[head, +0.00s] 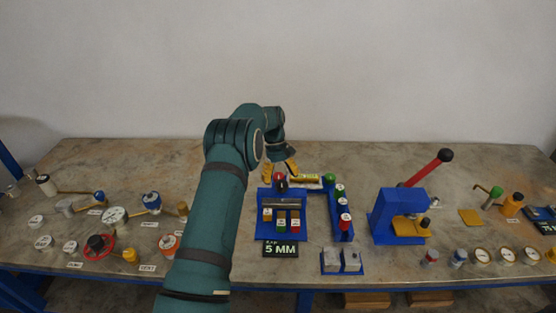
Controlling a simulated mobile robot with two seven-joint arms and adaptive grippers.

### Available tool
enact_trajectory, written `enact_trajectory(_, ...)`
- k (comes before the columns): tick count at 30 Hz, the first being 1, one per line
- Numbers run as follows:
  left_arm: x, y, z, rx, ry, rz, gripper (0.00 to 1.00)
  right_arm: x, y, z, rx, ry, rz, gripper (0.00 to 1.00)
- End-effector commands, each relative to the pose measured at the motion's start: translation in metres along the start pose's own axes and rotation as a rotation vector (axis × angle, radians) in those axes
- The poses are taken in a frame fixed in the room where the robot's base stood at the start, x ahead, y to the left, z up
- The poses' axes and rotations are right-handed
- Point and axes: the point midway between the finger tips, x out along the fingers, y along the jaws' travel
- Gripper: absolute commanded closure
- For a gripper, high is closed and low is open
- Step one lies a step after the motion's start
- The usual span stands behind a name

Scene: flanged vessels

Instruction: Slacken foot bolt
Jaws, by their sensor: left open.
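My left gripper (280,173) is open at the far side of the blue fixture (264,204), its yellow fingers apart. A red and black knob-like piece (281,184) shows just below and between the fingers; I cannot tell whether they touch it. The fixture holds a grey bar (281,203) and several small coloured blocks, with a black "5 MM" sign (281,249) in front. I cannot make out which part is the foot bolt. My right gripper is not in view.
A blue press with a red lever (398,213) stands further right. Flanged vessels and labelled parts (114,215) crowd the left. Two grey blocks (341,260) sit near the front edge.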

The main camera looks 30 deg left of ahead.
Motion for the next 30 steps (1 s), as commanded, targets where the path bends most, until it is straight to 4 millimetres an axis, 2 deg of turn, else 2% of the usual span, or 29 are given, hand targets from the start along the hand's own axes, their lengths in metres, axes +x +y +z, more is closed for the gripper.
enact_trajectory(6,-0.047,0.000,-0.001,-0.002,0.002,0.001,0.25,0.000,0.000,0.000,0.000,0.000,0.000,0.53)
enact_trajectory(12,-0.075,0.000,-0.001,-0.002,0.001,0.000,0.25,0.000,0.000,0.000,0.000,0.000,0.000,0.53)
enact_trajectory(20,-0.089,-0.001,0.000,-0.002,-0.002,-0.001,0.25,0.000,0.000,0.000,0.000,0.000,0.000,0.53)
enact_trajectory(30,-0.090,-0.001,0.000,-0.002,-0.003,-0.002,0.25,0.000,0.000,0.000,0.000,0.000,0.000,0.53)
